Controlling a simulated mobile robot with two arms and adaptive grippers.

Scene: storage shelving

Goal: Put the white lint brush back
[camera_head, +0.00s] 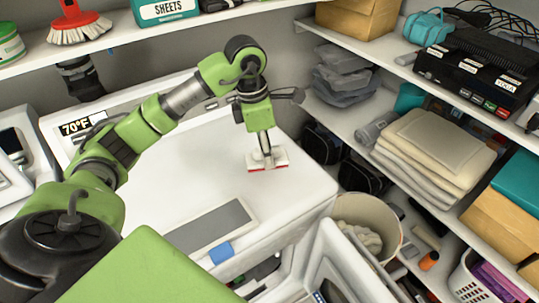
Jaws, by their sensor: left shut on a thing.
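The white lint brush (279,159) has a red strip along its lower edge. It is at the right part of the white top surface (200,165), its head low over or touching it; I cannot tell which. My left gripper (265,143) points down and is shut on the brush from above. Its fingers hide part of the brush. My right gripper is not in view.
A grey flat panel (215,228) and a blue piece (221,252) lie at the front of the white surface. A cream bin (384,212) stands to the right. Shelves at the right hold folded towels (440,147) and a black device (475,68). A red brush (80,30) lies on the upper left shelf.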

